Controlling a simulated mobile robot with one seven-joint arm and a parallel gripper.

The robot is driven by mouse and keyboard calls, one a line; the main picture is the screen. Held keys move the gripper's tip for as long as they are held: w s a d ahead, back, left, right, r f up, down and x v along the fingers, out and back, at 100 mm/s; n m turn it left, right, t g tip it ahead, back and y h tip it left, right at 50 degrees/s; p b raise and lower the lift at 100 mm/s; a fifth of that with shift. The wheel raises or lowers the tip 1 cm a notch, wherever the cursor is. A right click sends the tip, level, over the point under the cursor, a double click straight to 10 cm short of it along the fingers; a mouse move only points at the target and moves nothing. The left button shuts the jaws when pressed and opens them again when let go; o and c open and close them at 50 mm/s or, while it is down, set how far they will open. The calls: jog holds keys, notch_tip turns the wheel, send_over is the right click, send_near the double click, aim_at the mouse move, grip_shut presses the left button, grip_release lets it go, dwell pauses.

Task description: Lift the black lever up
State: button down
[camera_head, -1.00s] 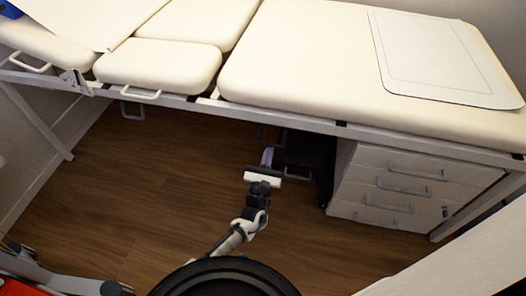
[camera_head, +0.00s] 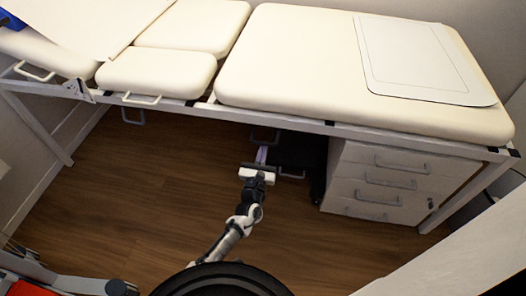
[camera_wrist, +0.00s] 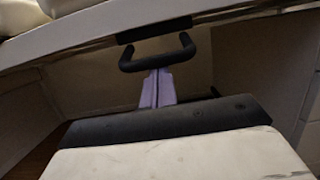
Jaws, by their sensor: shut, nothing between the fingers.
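The black lever (camera_wrist: 158,58) is a dark U-shaped handle hanging from the bed frame's edge in the wrist view. In the head view it shows as a dim dark loop (camera_head: 264,137) under the bed's front rail. My gripper (camera_wrist: 158,75) has pale purple fingers pressed together with nothing between them. Its tips are right by the lever's lower bar, seen just below it in the wrist view. I cannot tell whether they touch it. The gripper also shows in the head view (camera_head: 262,150), reaching under the bed's edge.
The cream-padded bed (camera_head: 300,60) overhangs my arm. A white drawer cabinet (camera_head: 390,185) stands under it at right, with a dark object (camera_head: 300,152) beside it. Pale handles (camera_head: 141,98) hang along the rail at left. The wooden floor (camera_head: 130,190) is clear at left.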

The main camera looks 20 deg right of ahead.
jog(key=shift+r, duration=0.15)
jog(key=b+v, duration=0.1)
jog(key=v, duration=1.3)
jog(key=shift+w, duration=0.1)
